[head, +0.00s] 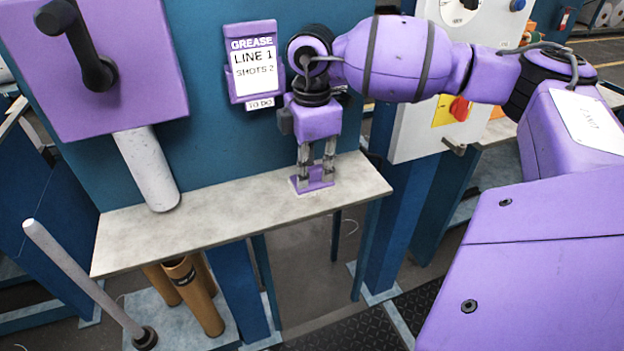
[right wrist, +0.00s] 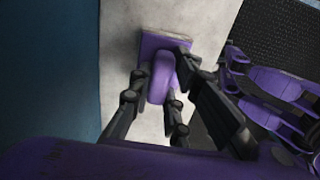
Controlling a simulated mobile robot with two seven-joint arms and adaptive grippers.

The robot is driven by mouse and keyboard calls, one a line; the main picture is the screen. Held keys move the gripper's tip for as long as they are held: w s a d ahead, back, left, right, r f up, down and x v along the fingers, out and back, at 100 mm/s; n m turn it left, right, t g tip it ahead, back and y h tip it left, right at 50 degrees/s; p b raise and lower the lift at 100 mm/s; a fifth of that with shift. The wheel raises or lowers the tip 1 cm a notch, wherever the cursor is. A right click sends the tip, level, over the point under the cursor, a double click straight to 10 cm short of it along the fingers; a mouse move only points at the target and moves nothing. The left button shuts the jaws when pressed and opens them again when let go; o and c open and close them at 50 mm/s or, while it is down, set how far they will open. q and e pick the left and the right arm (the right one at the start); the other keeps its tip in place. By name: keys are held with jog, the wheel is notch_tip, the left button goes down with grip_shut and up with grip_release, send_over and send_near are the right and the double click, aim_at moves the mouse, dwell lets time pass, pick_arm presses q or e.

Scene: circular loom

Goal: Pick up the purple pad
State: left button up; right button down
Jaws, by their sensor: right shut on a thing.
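The purple pad (head: 314,182) is a flat purple plate with a raised rounded grip on top, at the right part of the grey shelf (head: 230,208). My right gripper (head: 316,174) points down over it, with its fingers on either side of the grip. In the right wrist view the pad (right wrist: 163,75) lies between the dark fingers (right wrist: 160,95), which are shut on its rounded grip. The pad's base looks to be on or just above the shelf; I cannot tell which. My left gripper is not in view.
A sign reading GREASE LINE 1 (head: 253,65) hangs on the teal panel (head: 200,120) behind the shelf. A purple box with a black crank (head: 80,60) stands at the left above a white post (head: 147,170). A control box with a red knob (head: 459,108) is at the right. The shelf's middle is clear.

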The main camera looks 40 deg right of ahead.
jog(key=shift+r, duration=0.1)
jog(key=shift+r, duration=0.55)
jog(key=s+a+r, duration=0.7)
jog(key=s+r, duration=0.4)
jog(key=s, duration=0.1)
jog(key=shift+r, duration=0.35)
